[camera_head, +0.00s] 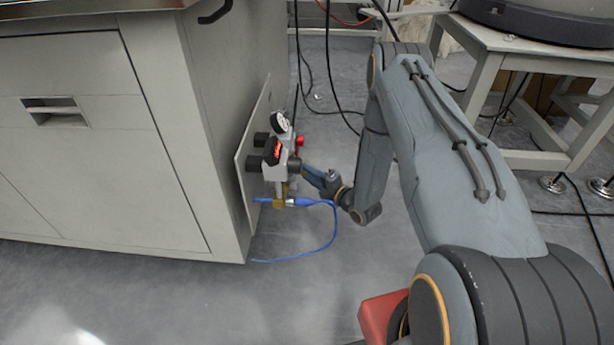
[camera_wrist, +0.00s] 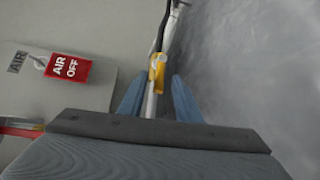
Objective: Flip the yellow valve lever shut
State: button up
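The yellow valve lever (camera_wrist: 157,72) sits on a thin pale pipe in the upper middle of the wrist view. My gripper (camera_wrist: 156,92) is open, its two blue-grey fingers apart on either side of the pipe. The lever shows just beyond and between the fingertips; I cannot tell whether either finger touches it. In the head view, my gripper (camera_head: 310,172) is low at the right side of the valve and gauge assembly (camera_head: 275,168) on the cabinet side. The lever cannot be made out clearly there.
A red AIR OFF tag (camera_wrist: 68,67) hangs left of the lever. A round gauge (camera_head: 280,122) and a blue hose (camera_head: 330,225) belong to the assembly. The grey cabinet (camera_head: 90,150) stands left; a table (camera_head: 520,80) with cables stands right. Floor in front is clear.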

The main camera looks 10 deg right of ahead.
jog(key=shift+w+a, duration=0.2)
jog(key=shift+w, duration=0.25)
grip_shut()
